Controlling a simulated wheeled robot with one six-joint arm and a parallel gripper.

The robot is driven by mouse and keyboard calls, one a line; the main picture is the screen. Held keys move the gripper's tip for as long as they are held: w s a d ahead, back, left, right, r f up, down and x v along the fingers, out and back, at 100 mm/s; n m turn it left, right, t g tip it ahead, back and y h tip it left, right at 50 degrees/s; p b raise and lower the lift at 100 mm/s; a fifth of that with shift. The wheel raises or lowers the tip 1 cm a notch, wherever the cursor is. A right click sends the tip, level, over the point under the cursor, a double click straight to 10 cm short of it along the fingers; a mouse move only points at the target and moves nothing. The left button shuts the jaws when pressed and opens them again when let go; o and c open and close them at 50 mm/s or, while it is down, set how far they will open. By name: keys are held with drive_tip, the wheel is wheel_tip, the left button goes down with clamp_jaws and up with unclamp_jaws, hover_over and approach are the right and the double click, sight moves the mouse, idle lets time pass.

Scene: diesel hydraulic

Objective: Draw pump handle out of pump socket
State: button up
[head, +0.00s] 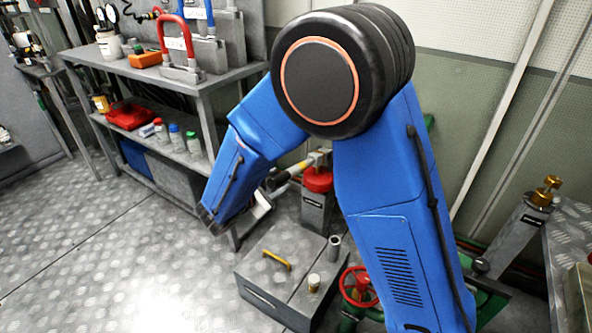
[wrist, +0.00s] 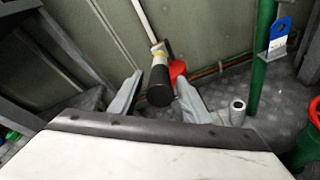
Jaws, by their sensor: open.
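The pump handle (head: 279,180) has a black grip and a yellow band, and it slants out beside a red-topped grey pump body (head: 314,212). In the wrist view the handle's black grip (wrist: 159,86) points toward the camera, between the two grey fingers of my gripper (wrist: 158,80). The fingers stand apart on either side of it; I cannot tell whether they touch it. The red top (wrist: 178,70) shows behind the right finger. The pump socket at the handle's far end is not clearly visible. In the head view my arm hides most of my gripper.
A grey box (head: 270,280) with a yellow handle stands on the floor below, near a short grey tube (head: 335,248) and a red valve wheel (head: 358,287). A workbench (head: 215,80) is at the left. Green piping (wrist: 262,60) rises at the right. The left floor is clear.

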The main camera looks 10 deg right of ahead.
clamp_jaws()
drive_tip(key=v, duration=1)
idle(3.9)
drive_tip(key=shift+v, duration=2)
drive_tip(key=shift+d, duration=0.1)
